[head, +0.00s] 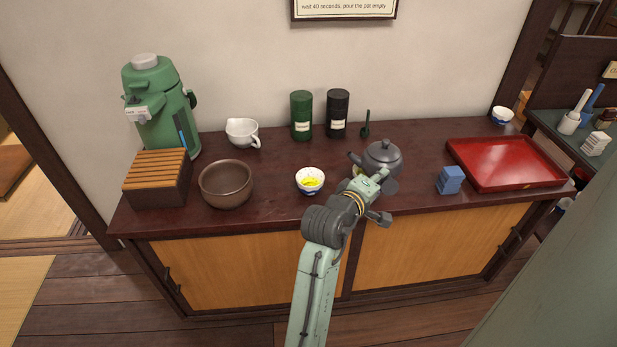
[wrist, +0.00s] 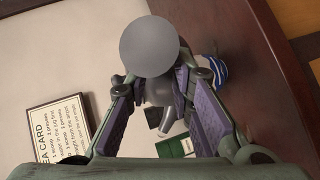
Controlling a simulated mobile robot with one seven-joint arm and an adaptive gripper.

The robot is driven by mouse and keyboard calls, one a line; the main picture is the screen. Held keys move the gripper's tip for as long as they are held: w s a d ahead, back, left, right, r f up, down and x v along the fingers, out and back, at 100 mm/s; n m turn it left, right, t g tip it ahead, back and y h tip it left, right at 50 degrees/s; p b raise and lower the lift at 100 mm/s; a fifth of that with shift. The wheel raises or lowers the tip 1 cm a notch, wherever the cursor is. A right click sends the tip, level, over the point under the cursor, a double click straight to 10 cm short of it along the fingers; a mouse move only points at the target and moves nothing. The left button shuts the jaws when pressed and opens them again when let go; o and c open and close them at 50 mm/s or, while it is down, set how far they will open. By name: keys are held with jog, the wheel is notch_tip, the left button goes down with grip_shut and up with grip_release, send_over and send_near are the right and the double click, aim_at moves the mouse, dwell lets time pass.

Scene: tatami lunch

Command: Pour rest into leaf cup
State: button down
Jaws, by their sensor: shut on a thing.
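The dark grey teapot (head: 383,157) is near the middle of the counter in the head view, with its lid on. My gripper (head: 382,181) is shut on its side handle; the handle's round grey end (wrist: 149,46) fills the wrist view's upper middle, between the fingers (wrist: 158,95). A white cup (head: 310,187) with yellow-green tea and blue marks stands left of the teapot. A small pale, yellowish patch, perhaps another cup, shows between gripper and teapot, mostly hidden. A blue-and-white striped cup (wrist: 214,69) shows partly in the wrist view. I cannot tell which is the leaf cup.
A brown bowl (head: 226,184), a white spouted jug (head: 242,133), a slatted box (head: 157,178) and a green dispenser (head: 160,107) stand left. Two canisters (head: 301,115) stand behind. A blue block (head: 450,180), a red tray (head: 505,163) and a white-and-blue cup (head: 502,115) are right.

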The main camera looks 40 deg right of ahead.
jog(key=shift+a+r, duration=0.1)
jog(key=shift+w+a+n+h+b, duration=0.45)
jog(key=shift+w+a+n+h, duration=0.55)
jog(key=shift+a+n, duration=0.1)
jog(key=w+a+n+h+b, duration=0.1)
jog(key=n+b, duration=0.1)
jog(key=b, duration=0.2)
jog(key=w+a+f+n+h+b, duration=0.1)
jog(key=w+a+b, duration=0.1)
jog(key=b, duration=0.3)
jog(key=shift+a+n+h+b, duration=0.3)
jog(key=shift+n+h, duration=0.1)
jog(key=shift+w+a+r+n+t+h+b, duration=0.3)
jog(key=shift+r+n+t+b, duration=0.1)
jog(key=shift+n+b, duration=0.2)
jog(key=shift+w+a+r+n+t+h, duration=0.3)
jog(key=shift+n+t+h, duration=0.15)
jog(key=shift+n, duration=0.5)
jog(key=shift+w+a+r+n+t+h, duration=0.15)
jog(key=shift+a+r+n+t+h, duration=0.15)
jog(key=shift+n+t, duration=0.45)
